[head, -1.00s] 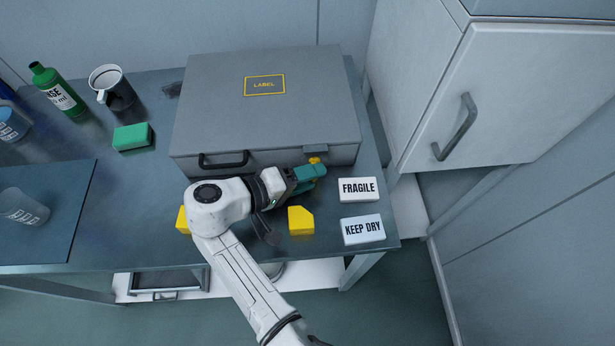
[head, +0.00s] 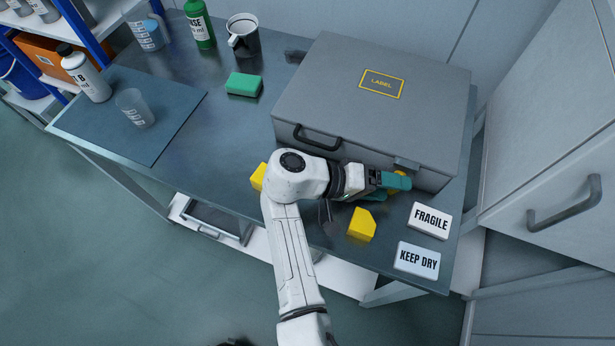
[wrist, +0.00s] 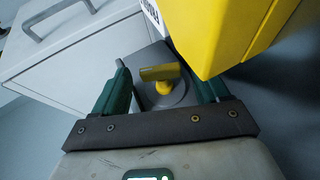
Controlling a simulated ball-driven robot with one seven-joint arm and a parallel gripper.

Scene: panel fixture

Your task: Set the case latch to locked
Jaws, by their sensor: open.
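The grey case (head: 350,90) lies closed on the table, with a yellow-framed label on its lid and a black handle on its front. A small yellow latch knob (head: 400,174) shows at the right part of the case's front, partly hidden by my gripper (head: 394,183). In the wrist view the knob (wrist: 160,73) is T-shaped, its bar roughly level, on a round grey base. It sits between the two green fingers of my open gripper (wrist: 160,82), with gaps on both sides. I cannot read any lock mark.
A yellow block (head: 362,224) stands close to my gripper and looms large at the wrist view's upper right (wrist: 225,30). FRAGILE (head: 430,220) and KEEP DRY (head: 417,260) blocks lie at the right. A green sponge (head: 244,84) and a cup (head: 243,38) stand left of the case.

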